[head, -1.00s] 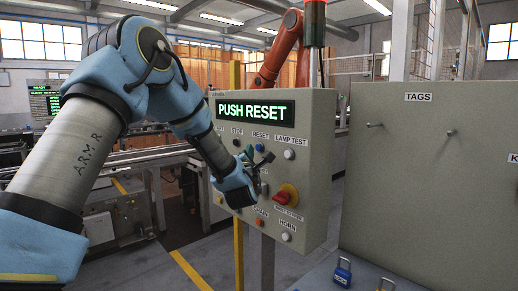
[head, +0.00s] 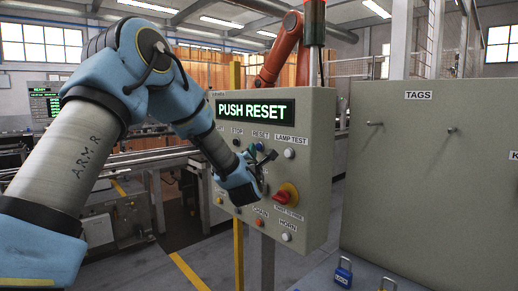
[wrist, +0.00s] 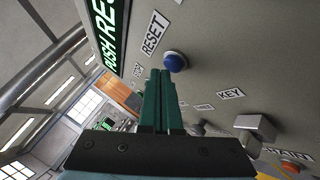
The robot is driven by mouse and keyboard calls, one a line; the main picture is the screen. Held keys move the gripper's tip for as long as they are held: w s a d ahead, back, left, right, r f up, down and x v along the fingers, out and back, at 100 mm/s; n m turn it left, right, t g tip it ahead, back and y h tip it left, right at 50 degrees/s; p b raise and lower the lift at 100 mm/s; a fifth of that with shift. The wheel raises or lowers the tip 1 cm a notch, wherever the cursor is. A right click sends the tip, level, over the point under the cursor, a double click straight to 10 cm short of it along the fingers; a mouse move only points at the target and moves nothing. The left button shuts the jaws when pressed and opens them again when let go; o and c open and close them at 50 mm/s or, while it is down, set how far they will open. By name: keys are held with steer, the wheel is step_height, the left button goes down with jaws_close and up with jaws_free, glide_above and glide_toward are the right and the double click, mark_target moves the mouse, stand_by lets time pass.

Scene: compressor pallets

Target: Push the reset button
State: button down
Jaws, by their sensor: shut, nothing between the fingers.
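The reset button is a round blue button (wrist: 175,62) beside the RESET label on the grey control panel (head: 312,190). In the head view the blue button (head: 259,146) shows just above my gripper. My gripper (wrist: 161,73) is shut and empty, its two green fingers side by side. In the wrist view the fingertips are just below and left of the button and close to it. I cannot tell whether they touch it. In the head view my gripper (head: 251,152) is in front of the panel and hides part of its middle. The panel display (head: 252,109) reads PUSH RESET.
A white lamp test button (head: 289,153) and a red rotary switch on yellow (head: 285,196) are to the right on the panel. A grey key-switch block (wrist: 255,128) lies right of my fingers. A grey tags board (head: 430,180) stands at the right.

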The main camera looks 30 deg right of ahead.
steer(key=shift+w+d+b, duration=0.1)
steer(key=shift+d+b, duration=0.2)
steer(key=shift+d, duration=0.15)
stand_by(0.5)
steer(key=shift+s+a+b, duration=0.25)
steer(key=shift+a+b, duration=0.45)
steer(key=shift+a, duration=0.25)
steer(key=shift+a, duration=0.15)
steer(key=shift+s+a+b, duration=0.2)
steer(key=shift+a+b, duration=0.2)
steer(key=shift+a, duration=0.55)
steer(key=shift+s+a+b, duration=0.15)
steer(key=shift+a+b, duration=0.3)
steer(key=shift+a, duration=0.45)
steer(key=shift+s+a+b, duration=0.2)
steer(key=shift+a+b, duration=0.2)
steer(key=shift+a, duration=0.55)
